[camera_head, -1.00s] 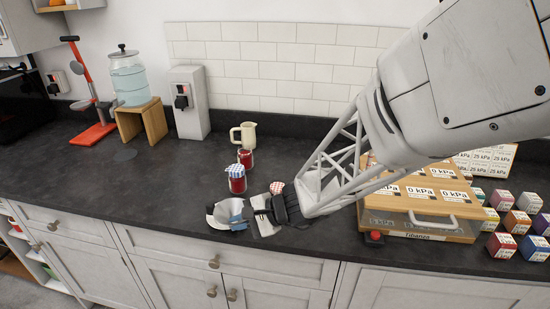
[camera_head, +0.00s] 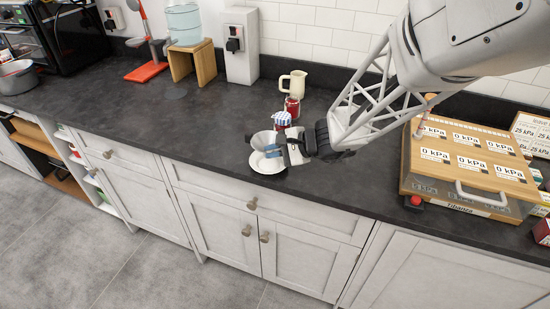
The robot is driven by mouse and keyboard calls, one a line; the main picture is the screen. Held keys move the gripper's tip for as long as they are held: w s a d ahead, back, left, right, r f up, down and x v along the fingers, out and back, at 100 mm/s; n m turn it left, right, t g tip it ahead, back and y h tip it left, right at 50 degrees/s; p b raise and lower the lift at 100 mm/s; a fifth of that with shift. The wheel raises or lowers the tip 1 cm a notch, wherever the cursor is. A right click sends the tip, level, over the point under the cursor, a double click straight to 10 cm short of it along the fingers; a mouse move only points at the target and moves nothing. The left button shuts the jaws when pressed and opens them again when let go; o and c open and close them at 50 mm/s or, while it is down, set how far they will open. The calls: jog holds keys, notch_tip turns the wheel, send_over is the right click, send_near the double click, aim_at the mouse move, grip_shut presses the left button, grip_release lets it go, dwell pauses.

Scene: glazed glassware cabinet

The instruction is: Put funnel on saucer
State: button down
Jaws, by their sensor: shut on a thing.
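The funnel (camera_head: 262,140) is a small grey cone at the counter's front part, at the left end of my gripper. My gripper (camera_head: 274,150) reaches in from the right, its blue-tipped fingers shut on the funnel and partly covering it. The saucer (camera_head: 259,167) is a white round dish on the dark counter, directly below the funnel and fingers in the picture. The fingers hide part of its far side. I cannot tell whether the funnel touches the saucer.
A jar with a blue-checked lid (camera_head: 282,120), a red jar (camera_head: 292,106) and a cream jug (camera_head: 295,83) stand just behind. A wooden-topped case (camera_head: 465,160) stands at right. The dark counter (camera_head: 150,115) to the left is largely clear; its front edge is close to the saucer.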

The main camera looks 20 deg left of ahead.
jog(key=shift+f, duration=1.75)
jog(key=shift+f, duration=0.1)
jog(key=c, duration=1.5)
grip_release()
jog(key=v, duration=1.2)
